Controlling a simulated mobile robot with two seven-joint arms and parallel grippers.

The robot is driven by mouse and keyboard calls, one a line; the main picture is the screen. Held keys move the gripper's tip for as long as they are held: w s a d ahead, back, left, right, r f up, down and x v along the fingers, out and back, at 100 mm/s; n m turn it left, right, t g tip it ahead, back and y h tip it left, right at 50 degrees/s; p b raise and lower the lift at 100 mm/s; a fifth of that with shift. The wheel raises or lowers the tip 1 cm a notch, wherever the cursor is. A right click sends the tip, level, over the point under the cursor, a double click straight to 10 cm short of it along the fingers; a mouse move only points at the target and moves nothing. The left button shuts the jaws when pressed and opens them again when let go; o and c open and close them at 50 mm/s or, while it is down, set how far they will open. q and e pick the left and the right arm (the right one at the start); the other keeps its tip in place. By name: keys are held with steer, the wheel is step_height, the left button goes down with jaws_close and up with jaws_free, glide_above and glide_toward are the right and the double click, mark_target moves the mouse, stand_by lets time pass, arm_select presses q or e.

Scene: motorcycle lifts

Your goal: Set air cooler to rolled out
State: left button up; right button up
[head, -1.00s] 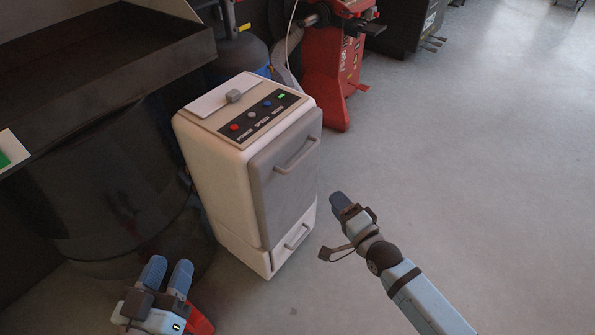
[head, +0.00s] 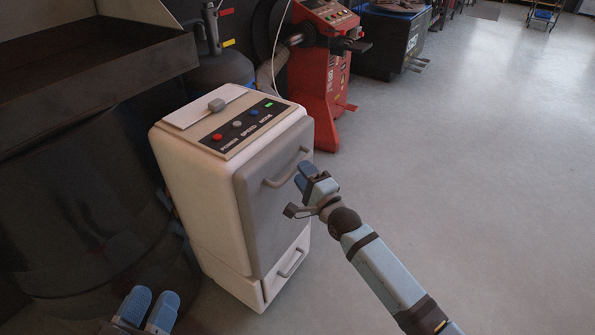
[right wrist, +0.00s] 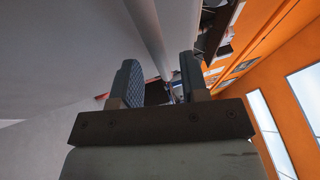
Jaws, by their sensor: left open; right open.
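The air cooler (head: 195,190) is a white upright cabinet with a grey front door, standing on the floor beside a dark bin. Its top panel (head: 240,125) has red, grey and blue buttons and a green light. An upper handle (head: 287,170) is on the door and a lower handle (head: 291,263) is on the bottom drawer, which looks shut. My right gripper (head: 305,175) is open, close to the right end of the upper handle; contact cannot be told. In the right wrist view its fingers (right wrist: 160,85) are apart. My left gripper (head: 148,310) is open at the bottom left, away from the cooler.
A dark drum-like bin (head: 90,220) with a tray on top stands close on the cooler's left. A red machine (head: 318,80) stands behind it, with a dark cabinet (head: 390,40) farther back. The grey floor (head: 480,170) to the right is clear.

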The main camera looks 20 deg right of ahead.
steer(key=shift+b+x, duration=0.3)
steer(key=shift+x, duration=1.35)
jaws_close()
steer(key=shift+s, duration=0.1)
